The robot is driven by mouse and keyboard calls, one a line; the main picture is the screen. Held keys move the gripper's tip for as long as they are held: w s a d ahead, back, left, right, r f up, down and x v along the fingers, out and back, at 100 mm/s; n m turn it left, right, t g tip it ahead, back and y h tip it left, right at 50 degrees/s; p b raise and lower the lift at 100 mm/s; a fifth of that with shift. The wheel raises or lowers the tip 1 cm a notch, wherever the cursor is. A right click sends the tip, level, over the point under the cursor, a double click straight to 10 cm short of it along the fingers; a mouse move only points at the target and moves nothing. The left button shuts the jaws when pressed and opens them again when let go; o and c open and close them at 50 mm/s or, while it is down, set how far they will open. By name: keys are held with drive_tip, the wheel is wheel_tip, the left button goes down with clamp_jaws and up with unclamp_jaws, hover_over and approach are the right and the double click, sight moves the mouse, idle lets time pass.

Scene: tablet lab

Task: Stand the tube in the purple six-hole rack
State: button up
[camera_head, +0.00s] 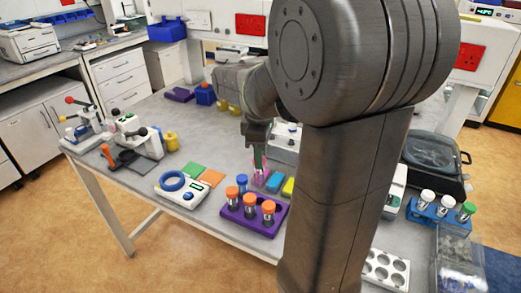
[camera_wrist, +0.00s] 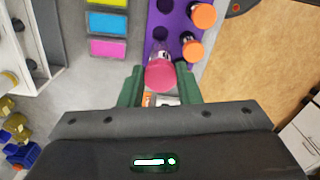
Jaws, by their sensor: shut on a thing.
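My gripper (camera_wrist: 160,88) is shut on a tube with a pink cap (camera_wrist: 161,77), held between the green fingers in the wrist view. The cap faces the camera and hides most of the tube's body. The purple six-hole rack (camera_head: 225,213) stands at the middle front of the table, with several capped tubes in it, orange and blue. In the wrist view the rack (camera_wrist: 176,22) is just beyond the held tube, with orange-capped tubes along one side and dark empty holes. In the head view my gripper (camera_head: 258,160) is behind the rack. Whether the tube touches the rack is unclear.
Yellow (camera_wrist: 106,3), blue (camera_wrist: 107,23) and pink (camera_wrist: 108,47) blocks lie beside the rack. A white device with a blue ring (camera_head: 181,188) stands to its left. A blue rack (camera_head: 437,215) with capped tubes is at the right. My arm hides part of the table.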

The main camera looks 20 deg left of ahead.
sight(261, 180)
drive_tip(key=shift+f, duration=0.15)
drive_tip(key=shift+f+b, duration=1.5)
drive_tip(key=shift+f, duration=0.95)
drive_tip(key=shift+f, duration=0.15)
drive_tip(key=shift+f, duration=0.4)
drive_tip(key=shift+f+b, duration=0.15)
drive_tip(key=shift+b, duration=0.2)
drive_tip(key=shift+f+b, duration=0.35)
drive_tip(key=shift+f, duration=0.3)
drive_tip(key=shift+f, duration=0.55)
